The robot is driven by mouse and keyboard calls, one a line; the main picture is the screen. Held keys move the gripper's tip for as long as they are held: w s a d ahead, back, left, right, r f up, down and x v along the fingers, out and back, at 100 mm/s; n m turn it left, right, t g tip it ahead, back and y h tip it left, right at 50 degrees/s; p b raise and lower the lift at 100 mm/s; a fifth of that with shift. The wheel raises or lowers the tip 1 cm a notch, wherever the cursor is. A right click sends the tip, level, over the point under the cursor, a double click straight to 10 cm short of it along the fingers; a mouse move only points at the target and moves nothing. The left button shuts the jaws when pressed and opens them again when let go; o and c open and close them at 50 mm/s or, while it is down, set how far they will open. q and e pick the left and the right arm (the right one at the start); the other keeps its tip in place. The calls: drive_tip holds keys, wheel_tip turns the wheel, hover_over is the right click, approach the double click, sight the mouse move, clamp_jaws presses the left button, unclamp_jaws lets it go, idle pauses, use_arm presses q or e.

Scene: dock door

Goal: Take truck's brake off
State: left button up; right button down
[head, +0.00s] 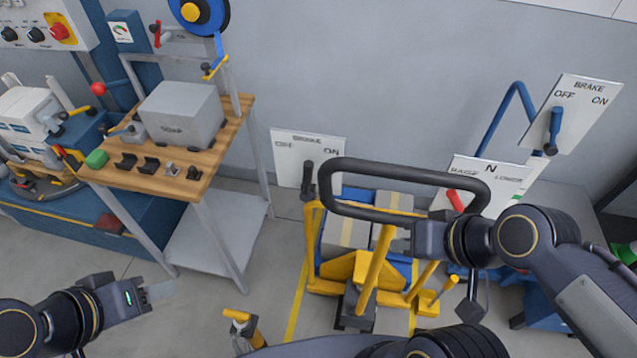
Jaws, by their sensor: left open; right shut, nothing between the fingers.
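A yellow hand truck (372,275) with a black loop handle (335,212) stands at centre, carrying boxes in a blue tray. Beside its handle a white plate (281,170) reads BRAKE, OFF at left and ON at right. A black-gripped lever (308,176) stands nearly upright before this plate; I cannot tell which word it points to. My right gripper (402,244) is shut and empty, below the loop handle and right of the lever, apart from the lever. My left gripper (160,293) is open and empty over the floor at lower left.
A wooden bench (150,180) with a grey SOAP box (180,112) stands at left. A blue truck's handle (515,100), another BRAKE plate (590,105) with a blue lever (555,130), and a RAISE/N/LOWER plate (500,178) with a red lever (455,200) are at right.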

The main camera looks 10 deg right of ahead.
drive_tip(key=w+a+f+m+y+b, duration=0.2)
drive_tip(key=w+a+f+m+b, duration=0.3)
drive_tip(key=w+a+f+m, duration=0.45)
drive_tip(key=w+a+f+m+t+h+b, duration=0.3)
drive_tip(key=w+f+m+t+h+b, duration=0.4)
drive_tip(key=f, duration=0.6)
wheel_tip(320, 180, up, 6)
drive_tip(key=w+m+t+h+b, duration=0.1)
drive_tip(key=m+t+h, duration=0.3)
drive_tip(key=h, duration=0.1)
drive_tip(key=shift+w+a+r+h, duration=0.15)
drive_tip(key=shift+w+r+h, duration=0.05)
drive_tip(key=shift+w+h, duration=0.15)
